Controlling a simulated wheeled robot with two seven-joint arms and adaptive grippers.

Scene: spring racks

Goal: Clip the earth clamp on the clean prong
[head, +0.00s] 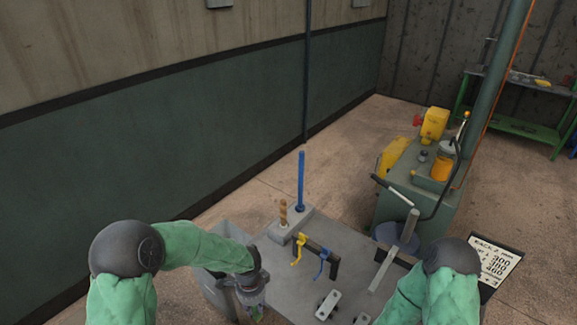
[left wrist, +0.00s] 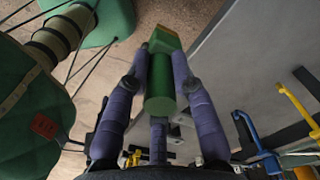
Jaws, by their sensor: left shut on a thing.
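My left gripper (head: 252,300) is shut on a green clamp (left wrist: 160,85); the clamp has a coppery end and lies between the fingers in the left wrist view. In the head view it is mostly hidden by the gripper, left of the grey table. A tall blue prong (head: 301,180) and a short brown, rough-looking prong (head: 283,212) stand upright on a grey block (head: 290,227) at the table's far corner. The gripper is nearer to me than both and apart from them. I see no plainly bare-metal prong. My right gripper is out of view; only its arm shows.
A yellow clip (head: 298,250) and a blue clip (head: 322,264) hang on a black rack (head: 333,268). A grey bin (head: 215,287) stands left of the table (head: 295,292). A green machine (head: 425,190) and a sign (head: 493,262) stand to the right.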

